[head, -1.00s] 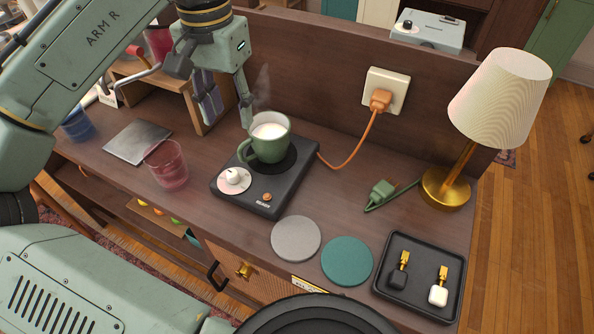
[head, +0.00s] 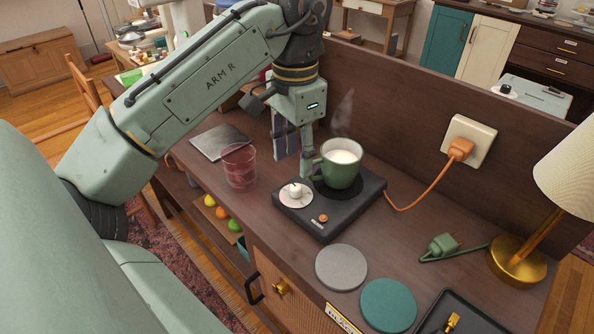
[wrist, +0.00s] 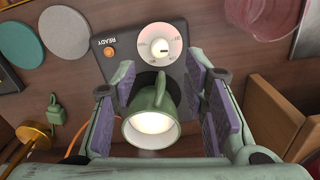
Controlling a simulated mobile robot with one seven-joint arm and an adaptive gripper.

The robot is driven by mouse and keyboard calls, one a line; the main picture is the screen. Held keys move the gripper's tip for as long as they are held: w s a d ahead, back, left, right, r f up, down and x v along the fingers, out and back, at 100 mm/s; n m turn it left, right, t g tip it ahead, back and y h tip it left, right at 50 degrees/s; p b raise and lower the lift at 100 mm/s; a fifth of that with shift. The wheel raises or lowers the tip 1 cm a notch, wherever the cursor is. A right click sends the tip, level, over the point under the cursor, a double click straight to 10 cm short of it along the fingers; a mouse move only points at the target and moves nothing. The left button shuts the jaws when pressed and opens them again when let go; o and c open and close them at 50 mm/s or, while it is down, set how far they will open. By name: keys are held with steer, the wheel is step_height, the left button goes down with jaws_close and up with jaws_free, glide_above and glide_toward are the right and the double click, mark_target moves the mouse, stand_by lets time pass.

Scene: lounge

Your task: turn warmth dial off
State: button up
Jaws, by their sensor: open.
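The warmth dial (head: 296,190) is a white knob on a pale pink disc at the near left corner of the black mug warmer (head: 345,212). In the wrist view the dial (wrist: 159,47) shows beyond the mug, with small lettering around it. A green mug (head: 338,166) of white liquid stands on the warmer's plate, steam rising. My gripper (head: 300,155) is open, its fingers pointing down behind and left of the mug, apart from the dial. In the wrist view my gripper (wrist: 165,100) has its purple-padded fingers on either side of the mug; whether they touch it is unclear.
A red glass (head: 239,167) stands left of the warmer. An orange button (head: 323,218) is on its front. An orange cord (head: 425,192) runs to the wall socket (head: 468,140). Grey (head: 341,267) and teal (head: 388,305) coasters lie in front. A lamp (head: 515,262) stands at right.

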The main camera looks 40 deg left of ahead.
mark_target(296, 186)
step_height(296, 186, down, 7)
steer(key=b, duration=0.6)
steer(key=shift+c, duration=0.2)
jaws_close()
